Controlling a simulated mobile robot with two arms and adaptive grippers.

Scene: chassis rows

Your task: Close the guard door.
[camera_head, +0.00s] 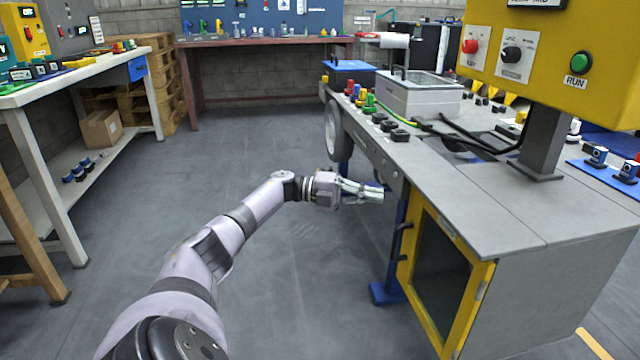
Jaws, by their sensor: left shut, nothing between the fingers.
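The guard door (441,276) has a yellow frame and a dark window pane. It is on the front of the grey machine cabinet (560,290), below the bench top. Black hinge-like fittings show at its left edge, and a small pale fitting shows near its right edge. It looks nearly in line with the cabinet front; I cannot tell if it is fully shut. My left gripper (380,196) is shut and empty. It is in front of the bench's front edge, left of the door's upper left corner, and appears apart from the door. My right gripper is out of view.
A blue leg (388,290) stands just left of the door. A yellow control box (545,60) with buttons rises above the bench top. A white workbench (75,75) stands at the left. The grey floor (300,240) between is clear.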

